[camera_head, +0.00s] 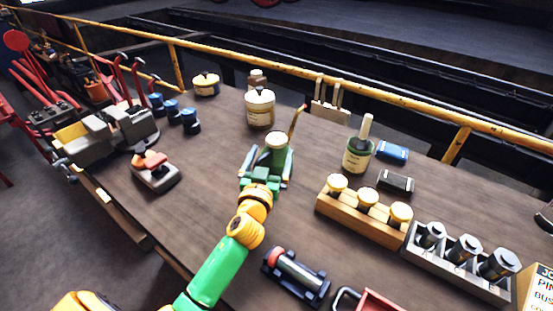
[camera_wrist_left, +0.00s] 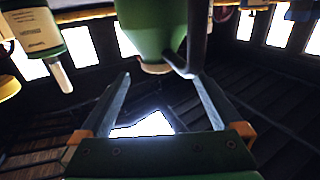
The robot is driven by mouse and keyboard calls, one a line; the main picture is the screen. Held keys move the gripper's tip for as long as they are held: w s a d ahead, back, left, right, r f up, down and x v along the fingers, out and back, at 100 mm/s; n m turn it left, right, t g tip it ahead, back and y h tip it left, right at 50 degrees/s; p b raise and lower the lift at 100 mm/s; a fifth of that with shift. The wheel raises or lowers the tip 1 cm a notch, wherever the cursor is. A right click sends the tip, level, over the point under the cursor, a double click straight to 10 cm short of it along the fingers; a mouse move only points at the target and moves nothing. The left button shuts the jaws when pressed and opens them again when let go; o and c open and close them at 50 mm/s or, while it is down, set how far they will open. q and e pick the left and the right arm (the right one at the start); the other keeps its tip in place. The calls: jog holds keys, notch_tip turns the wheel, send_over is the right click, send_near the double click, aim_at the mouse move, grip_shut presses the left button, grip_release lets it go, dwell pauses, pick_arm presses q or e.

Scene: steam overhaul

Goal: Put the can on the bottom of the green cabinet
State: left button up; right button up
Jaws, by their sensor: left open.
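A green can (camera_head: 277,150) with a pale top and a thin, raised spout stands on the brown workbench (camera_head: 215,145). In the left wrist view, the can's green body (camera_wrist_left: 155,30) and a dark curved part beside it fill the top centre. My left gripper (camera_head: 268,168) is at the near side of the can, partly covering its lower part. Its two fingers (camera_wrist_left: 165,82) are spread, and nothing is clamped between them. I cannot tell whether they touch the can. My right gripper is not in view. No green cabinet shows in either view.
A cream tin (camera_head: 259,112) stands behind the can. A green jar with a brush (camera_head: 357,155) and a wooden rack (camera_head: 360,217) are to the right. A black roller tool (camera_head: 296,277) lies nearer. Bare bench lies left of my arm. A yellow rail (camera_head: 375,92) runs behind.

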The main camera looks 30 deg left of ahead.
aim_at(274, 147)
pick_arm(q)
jog(key=x, duration=0.4)
jog(key=shift+w+f, duration=0.1)
jog(key=shift+w, duration=0.25)
jog(key=shift+s, duration=0.15)
grip_shut()
